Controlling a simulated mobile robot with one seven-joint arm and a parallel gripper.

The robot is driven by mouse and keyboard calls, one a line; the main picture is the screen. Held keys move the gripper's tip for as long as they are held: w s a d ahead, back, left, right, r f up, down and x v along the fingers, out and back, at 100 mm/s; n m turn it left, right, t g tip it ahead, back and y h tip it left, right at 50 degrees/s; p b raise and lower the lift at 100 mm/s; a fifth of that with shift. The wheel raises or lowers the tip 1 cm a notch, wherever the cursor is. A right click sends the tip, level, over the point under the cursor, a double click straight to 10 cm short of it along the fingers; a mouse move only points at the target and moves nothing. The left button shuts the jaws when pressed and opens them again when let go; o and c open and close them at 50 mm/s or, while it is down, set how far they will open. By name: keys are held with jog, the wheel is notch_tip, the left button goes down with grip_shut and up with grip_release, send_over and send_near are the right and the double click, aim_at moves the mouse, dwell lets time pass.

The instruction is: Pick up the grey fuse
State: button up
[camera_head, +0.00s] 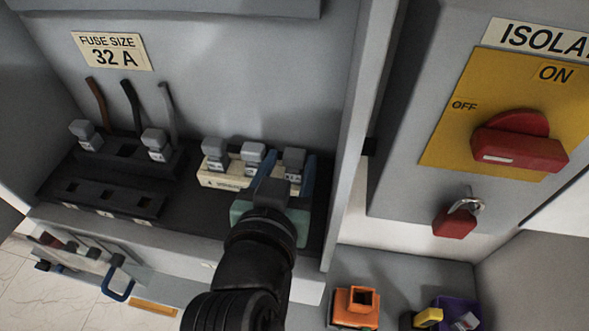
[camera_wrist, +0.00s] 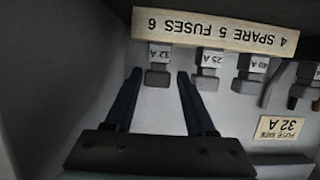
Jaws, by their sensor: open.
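Three grey fuses stand in the cream spare-fuse rack (camera_head: 222,181): a left one (camera_head: 215,153), a middle one (camera_head: 253,157) and a right one (camera_head: 293,163). My gripper (camera_head: 291,172) is open and empty at the right one. In the wrist view this fuse, labelled 32 A (camera_wrist: 158,66), lies between the two dark blue fingertips of my gripper (camera_wrist: 157,75). I see a gap on both sides of it. The 25 A fuse (camera_wrist: 209,72) and 40 A fuse (camera_wrist: 248,75) are to its right there.
Two more grey fuses (camera_head: 86,135) (camera_head: 156,144) sit in the black fuse holder at left. A "FUSE SIZE 32 A" sign (camera_head: 112,51) is on the back wall. The cabinet's side wall (camera_head: 348,130) rises close right of my gripper. A red isolator switch (camera_head: 518,142) is beyond it.

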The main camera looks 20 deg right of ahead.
aim_at(297, 152)
jog(key=p+x, duration=0.2)
jog(key=x, duration=0.2)
jog(key=shift+d+r, duration=0.15)
jog(key=shift+d, duration=0.1)
jog(key=shift+w+d+f+p, duration=0.25)
jog(key=shift+w+p, duration=0.05)
jog(key=shift+w, duration=0.05)
grip_shut()
